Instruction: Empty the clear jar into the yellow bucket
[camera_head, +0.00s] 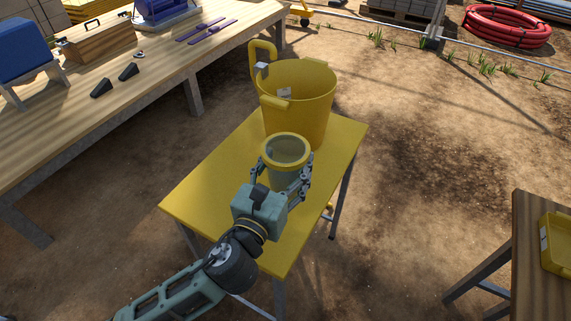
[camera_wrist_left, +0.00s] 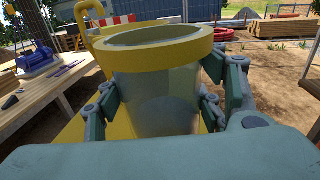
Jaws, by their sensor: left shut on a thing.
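The clear jar (camera_head: 286,155) has a yellow rim and stands upright between the fingers of my left gripper (camera_head: 281,180). The left gripper is shut on it, and the jar also fills the middle of the left wrist view (camera_wrist_left: 160,95). I cannot tell whether the jar touches the table or what it holds. The yellow bucket (camera_head: 300,95) stands on the yellow table (camera_head: 205,190), just beyond the jar. Its tall handle rises at the back left, and a small grey thing shows inside it. In the left wrist view the jar hides most of the bucket. My right gripper is not in view.
A long wooden workbench (camera_head: 130,85) on the left carries a blue case, a wooden box, clamps and purple tools. A wooden table (camera_head: 535,270) at the right holds a yellow tray (camera_head: 557,243). A red hose coil (camera_head: 507,25) lies far right. Bare ground separates the tables.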

